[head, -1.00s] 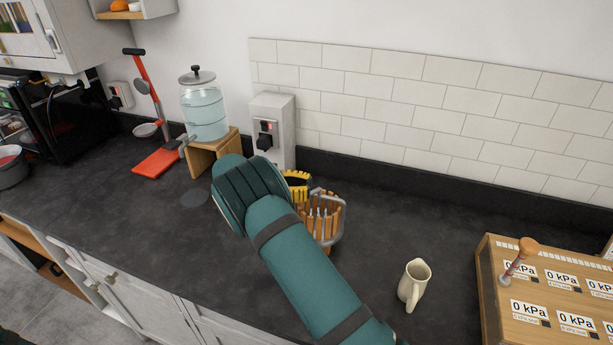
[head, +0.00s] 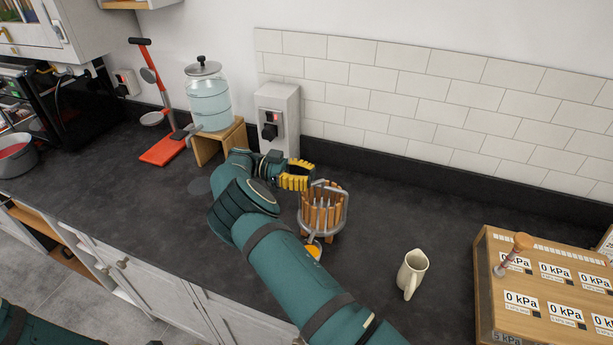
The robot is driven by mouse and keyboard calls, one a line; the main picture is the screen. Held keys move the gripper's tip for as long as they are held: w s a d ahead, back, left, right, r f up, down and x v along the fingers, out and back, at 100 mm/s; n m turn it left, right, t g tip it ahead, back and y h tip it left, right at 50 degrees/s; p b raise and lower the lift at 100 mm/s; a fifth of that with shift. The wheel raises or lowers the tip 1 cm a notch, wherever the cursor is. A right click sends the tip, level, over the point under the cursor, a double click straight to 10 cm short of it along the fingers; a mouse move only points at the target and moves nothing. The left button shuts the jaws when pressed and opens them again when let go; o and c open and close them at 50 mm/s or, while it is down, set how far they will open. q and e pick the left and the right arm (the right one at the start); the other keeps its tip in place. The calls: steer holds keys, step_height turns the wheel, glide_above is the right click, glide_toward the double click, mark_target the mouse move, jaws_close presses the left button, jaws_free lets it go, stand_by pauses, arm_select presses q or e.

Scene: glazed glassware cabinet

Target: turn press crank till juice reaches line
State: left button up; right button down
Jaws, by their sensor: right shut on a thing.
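The press (head: 334,214), a small basket of upright wooden slats with grey metal hoops, stands on the dark counter in the middle. Its grey crank (head: 322,185) is on top. My right gripper (head: 300,178), with yellow fingers, is at the left side of the press top, shut on the crank; the grip itself is small and partly hidden by the fingers. A small vessel with orange juice (head: 314,250) is at the front foot of the press, partly behind my right arm. I cannot make out a line on it. My left gripper is out of view.
A cream jug (head: 411,273) stands right of the press. A wooden panel box with kPa labels (head: 545,290) is at far right. A water dispenser (head: 208,98) on a wooden stand, a grey wall box (head: 277,118) and a red lever tool (head: 160,151) are behind left.

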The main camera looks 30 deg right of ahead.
steer(key=c, duration=0.8)
jaws_free()
steer(key=shift+c, duration=0.2)
step_height(320, 180, up, 10)
steer(key=shift+r, duration=0.1)
